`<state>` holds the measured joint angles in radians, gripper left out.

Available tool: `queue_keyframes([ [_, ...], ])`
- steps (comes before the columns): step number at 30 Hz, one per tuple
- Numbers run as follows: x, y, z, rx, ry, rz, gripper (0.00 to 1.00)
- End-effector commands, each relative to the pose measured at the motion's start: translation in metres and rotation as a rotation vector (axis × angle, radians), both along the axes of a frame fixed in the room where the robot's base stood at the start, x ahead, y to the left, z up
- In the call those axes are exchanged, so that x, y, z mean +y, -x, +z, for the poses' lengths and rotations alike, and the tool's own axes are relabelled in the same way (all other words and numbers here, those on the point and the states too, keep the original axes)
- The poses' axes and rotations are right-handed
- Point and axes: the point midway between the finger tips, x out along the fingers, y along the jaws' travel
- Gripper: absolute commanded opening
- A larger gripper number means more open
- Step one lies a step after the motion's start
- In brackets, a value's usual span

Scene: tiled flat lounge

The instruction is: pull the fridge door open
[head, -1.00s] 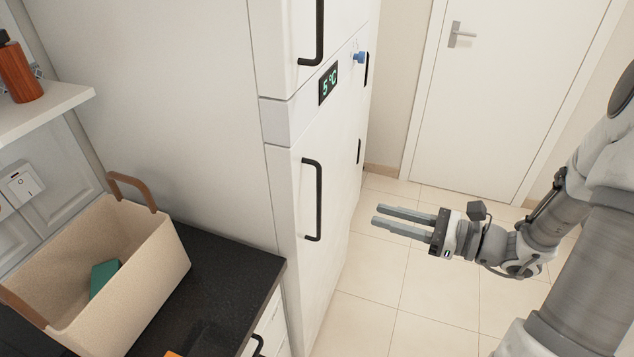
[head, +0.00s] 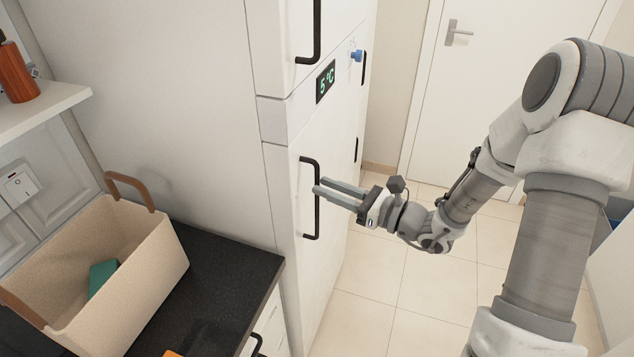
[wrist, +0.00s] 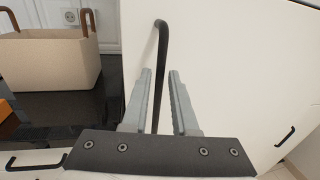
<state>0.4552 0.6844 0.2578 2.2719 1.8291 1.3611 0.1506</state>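The tall white fridge has a lower door (head: 283,225) with a black vertical bar handle (head: 304,163). An upper door (head: 275,45) with its own black handle (head: 317,30) is above a panel showing 5 °C (head: 326,82). Both doors look shut. My gripper (head: 320,186) is at the lower handle, its fingers pointing at the door. In the wrist view, the handle (wrist: 161,45) runs between the two spread fingers of my gripper (wrist: 159,73), with visible gaps beside it. The fingers hide part of the handle in the head view.
A black counter (head: 225,285) with a beige basket (head: 135,285) stands left of the fridge. The tiled floor (head: 375,290) in front is clear, and a white room door (head: 490,100) is behind.

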Motion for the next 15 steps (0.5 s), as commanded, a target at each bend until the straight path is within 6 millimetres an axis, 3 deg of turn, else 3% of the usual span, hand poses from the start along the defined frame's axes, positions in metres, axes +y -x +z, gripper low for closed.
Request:
queue_keyframes([
  [6, 0.022, -0.013, 0.0, -0.001, 0.001, 0.001, 0.27],
  [15, 0.026, -0.016, 0.0, 0.001, 0.001, -0.001, 0.27],
])
